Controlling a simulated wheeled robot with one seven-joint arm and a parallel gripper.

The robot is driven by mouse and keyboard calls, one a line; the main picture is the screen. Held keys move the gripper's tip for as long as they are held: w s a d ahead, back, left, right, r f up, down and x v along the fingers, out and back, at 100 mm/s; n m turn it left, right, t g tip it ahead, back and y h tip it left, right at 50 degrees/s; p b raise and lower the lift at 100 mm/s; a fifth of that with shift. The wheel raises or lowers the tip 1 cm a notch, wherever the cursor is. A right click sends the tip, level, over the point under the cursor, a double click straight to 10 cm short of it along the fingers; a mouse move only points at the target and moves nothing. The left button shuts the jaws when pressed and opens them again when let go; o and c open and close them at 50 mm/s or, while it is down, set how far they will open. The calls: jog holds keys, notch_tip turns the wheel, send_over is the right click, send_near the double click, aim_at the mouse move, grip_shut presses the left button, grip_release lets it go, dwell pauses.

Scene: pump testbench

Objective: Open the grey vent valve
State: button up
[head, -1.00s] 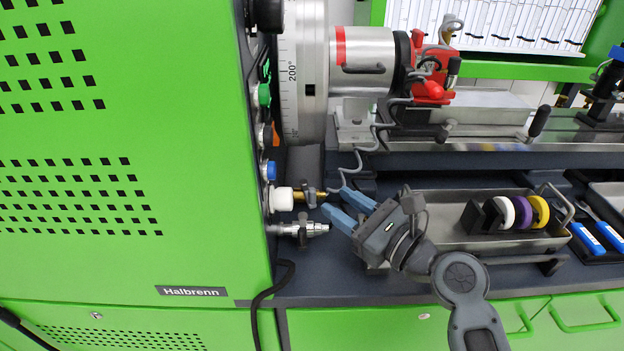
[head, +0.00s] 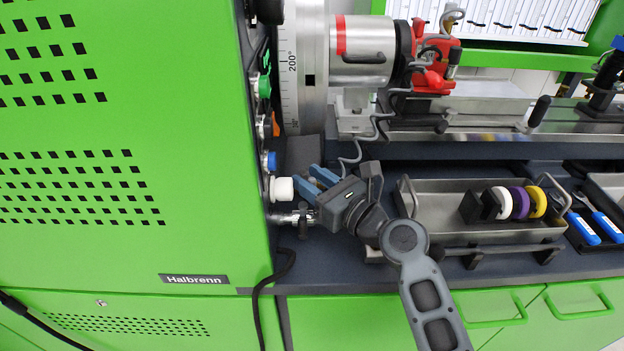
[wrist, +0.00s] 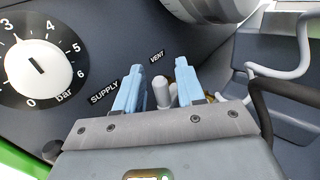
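The grey vent valve's handle (wrist: 164,93) shows in the wrist view as a small upright grey lever below the VENT label (wrist: 157,57). My gripper (wrist: 160,82) has its two blue fingers apart, one on each side of this handle. The handle is closer to the right finger; I cannot tell if they touch. In the head view my gripper (head: 308,186) is at the side of the green cabinet, just right of a white round part (head: 282,190). There the fingers mostly hide the valve.
A chrome fitting (head: 285,217) sticks out just below my gripper. A black cable (head: 274,275) hangs below. A metal tray (head: 430,205) with coloured rings stands to the right.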

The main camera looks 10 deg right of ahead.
grip_shut()
dwell(0.6)
